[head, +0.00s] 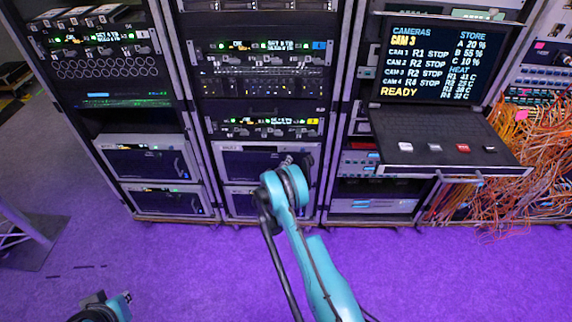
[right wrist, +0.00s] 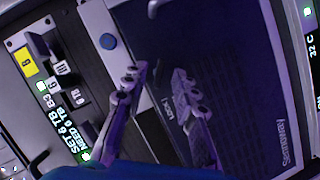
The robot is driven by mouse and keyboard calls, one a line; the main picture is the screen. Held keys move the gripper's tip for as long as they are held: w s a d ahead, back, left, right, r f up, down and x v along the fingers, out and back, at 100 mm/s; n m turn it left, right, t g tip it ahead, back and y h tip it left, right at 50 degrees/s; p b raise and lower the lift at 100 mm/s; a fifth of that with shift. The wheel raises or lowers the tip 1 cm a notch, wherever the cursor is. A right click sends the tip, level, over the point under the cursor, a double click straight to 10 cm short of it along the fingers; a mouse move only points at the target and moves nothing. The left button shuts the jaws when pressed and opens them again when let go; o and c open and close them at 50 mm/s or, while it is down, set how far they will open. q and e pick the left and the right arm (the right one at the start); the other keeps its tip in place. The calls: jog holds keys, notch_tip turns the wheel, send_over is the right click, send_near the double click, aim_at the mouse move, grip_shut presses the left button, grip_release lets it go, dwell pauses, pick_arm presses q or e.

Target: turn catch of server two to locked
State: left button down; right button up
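My right arm reaches the middle rack in the head view; its gripper (head: 297,163) is in front of a dark-fronted unit (head: 252,163). Small lettering, perhaps a lock mark, shows between the fingers. A yellow-tagged unit (right wrist: 30,62) with a lit storage display lies to the left. I cannot make out the catch or which unit is server two. My left gripper (head: 103,305) is at the bottom left, too cut off to judge.
A laptop-like console (head: 440,135) with a lit screen (head: 435,62) juts out of the right rack. A tangle of orange cables (head: 535,150) hangs at far right. The left rack (head: 150,160) stands apart from my arm. The purple floor (head: 190,270) in front is mostly clear.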

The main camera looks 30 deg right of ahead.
jog(key=shift+w+d+f, duration=0.1)
jog(key=shift+w+d, duration=0.3)
jog(key=shift+d, duration=0.05)
jog(key=shift+c, duration=0.3)
grip_shut()
jog(key=m+y, duration=0.1)
jog(key=m, duration=0.1)
jog(key=m+t+y, duration=0.1)
jog(key=m+y, duration=0.1)
jog(key=m, duration=0.1)
jog(key=m+y, duration=0.1)
jog(key=m, duration=0.1)
jog(key=shift+s+d+t+y, duration=0.15)
jog(key=shift+d+t+y, duration=0.15)
jog(key=shift+t, duration=0.1)
jog(key=shift+a+m, duration=0.1)
jog(key=shift+m, duration=0.2)
